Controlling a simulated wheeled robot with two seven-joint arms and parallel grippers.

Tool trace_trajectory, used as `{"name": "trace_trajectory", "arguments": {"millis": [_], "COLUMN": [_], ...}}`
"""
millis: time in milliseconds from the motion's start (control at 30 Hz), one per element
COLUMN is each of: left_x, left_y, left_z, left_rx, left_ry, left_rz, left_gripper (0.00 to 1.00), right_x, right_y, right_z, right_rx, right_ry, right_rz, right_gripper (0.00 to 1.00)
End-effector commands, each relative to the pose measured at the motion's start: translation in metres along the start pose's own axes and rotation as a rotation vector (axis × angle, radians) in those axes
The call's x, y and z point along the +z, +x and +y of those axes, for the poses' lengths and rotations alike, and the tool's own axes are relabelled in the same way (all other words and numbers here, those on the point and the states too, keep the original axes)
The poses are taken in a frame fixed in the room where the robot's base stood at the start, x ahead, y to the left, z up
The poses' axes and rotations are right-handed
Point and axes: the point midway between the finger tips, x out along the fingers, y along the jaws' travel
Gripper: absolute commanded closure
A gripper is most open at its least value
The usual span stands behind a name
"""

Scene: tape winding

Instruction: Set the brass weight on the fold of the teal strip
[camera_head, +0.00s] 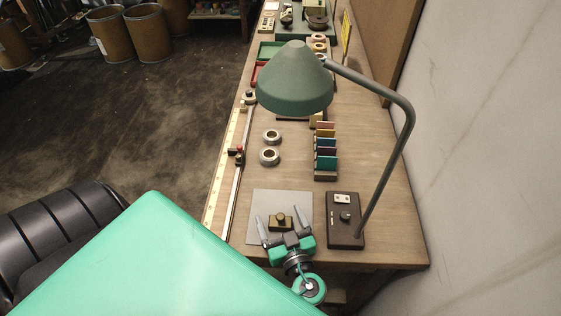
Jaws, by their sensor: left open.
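The brass weight (281,219), a small block with a round knob on top, is on or just above the grey mat (265,199) at the near end of the bench. My left gripper (277,214) is open, with one finger on each side of the weight. I cannot tell whether the fingers touch it. A teal piece (326,162) is at the near end of a row of coloured pieces beyond the mat. I cannot tell whether it is the teal strip, and no fold can be made out. My right gripper is not in view.
A green lamp (294,82) hangs over the bench, its bent arm rising from a dark base (345,220) right of the mat. Two metal rings (269,156) lie beyond the mat. A long rail (236,185) runs along the left edge. A wall closes the right side.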

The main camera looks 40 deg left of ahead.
Motion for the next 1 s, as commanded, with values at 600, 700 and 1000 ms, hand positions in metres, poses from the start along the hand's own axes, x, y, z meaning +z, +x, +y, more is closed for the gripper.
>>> {"name": "trace_trajectory", "arguments": {"millis": [600,700,1000], "left_x": [0.000,-0.001,-0.022], "left_y": [0.000,-0.001,-0.002], "left_z": [0.000,0.000,0.000], "left_rx": [0.000,0.000,-0.001], "left_ry": [-0.001,-0.002,-0.005], "left_rz": [0.001,0.001,0.001], "left_gripper": [0.83,0.83,0.83], "right_x": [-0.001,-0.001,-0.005], "right_y": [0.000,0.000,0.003], "right_z": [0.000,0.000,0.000], "right_rx": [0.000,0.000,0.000], "right_ry": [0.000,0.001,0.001], "right_rz": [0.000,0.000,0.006], "right_gripper": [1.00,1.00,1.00]}}
